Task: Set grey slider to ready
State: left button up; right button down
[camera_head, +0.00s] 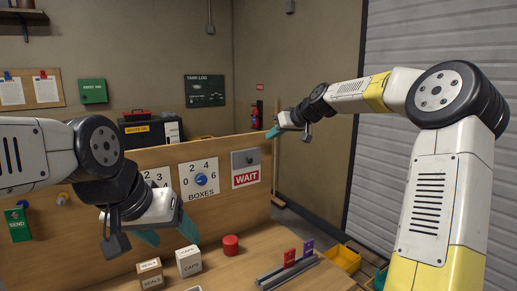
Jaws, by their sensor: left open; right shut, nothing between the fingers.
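The grey slider plate (251,158) is on the upright wooden board, at the right end of its row of controls. A dark knob shows on the plate, and a red WAIT label (246,178) is below it. My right gripper (272,132) is shut and empty, up and to the right of the plate in the picture, with its teal tips pointing left. I see no contact with the plate. My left gripper (168,235) is open and empty, low in front of the board, with its teal fingers apart.
A blue BOXES dial (200,180) sits left of the slider, with another numbered panel (157,178) partly hidden by my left arm.

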send_near(248, 158)
jog(key=w+a+r, duration=0.1)
jog(key=w+a, duration=0.1)
jog(key=w, duration=0.1)
jog(key=f, duration=0.2)
jog(key=shift+w+a+f, duration=0.1)
jog(key=shift+w+f, duration=0.15)
jog(key=shift+f, duration=0.05)
jog(key=shift+a+f, duration=0.1)
jog(key=shift+f, duration=0.2)
notch_tip(248, 158, down, 9)
jog(key=shift+r, duration=0.1)
jog(key=shift+r, duration=0.1)
